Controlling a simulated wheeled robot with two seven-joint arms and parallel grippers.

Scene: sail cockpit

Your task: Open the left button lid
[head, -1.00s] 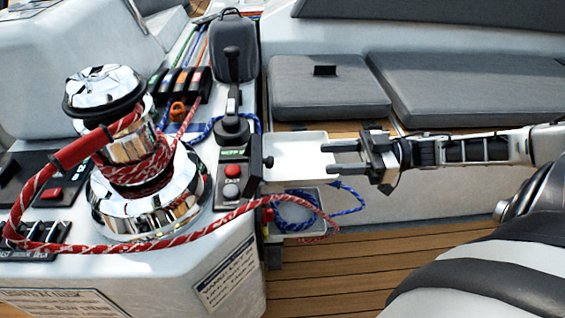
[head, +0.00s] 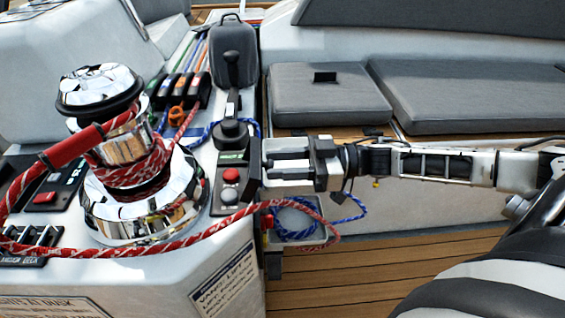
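A button panel (head: 230,185) with a red and a grey button stands right of the winch. A dark upright plate (head: 254,160), which looks like a raised lid, stands at its right edge. A second dark panel (head: 72,178) with a red button (head: 44,198) lies left of the winch; I cannot tell whether it has a lid. My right gripper (head: 268,170) points left with its fingertips close to the upright plate. Its fingers look apart, with white surface between them. Contact with the plate cannot be made out. My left gripper is not in view.
The chrome winch (head: 135,155) with red rope stands between the panels. A black lever (head: 231,110) rises behind the right panel. A white pocket (head: 300,235) holding blue rope is below my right gripper. Grey cushions (head: 328,95) lie behind.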

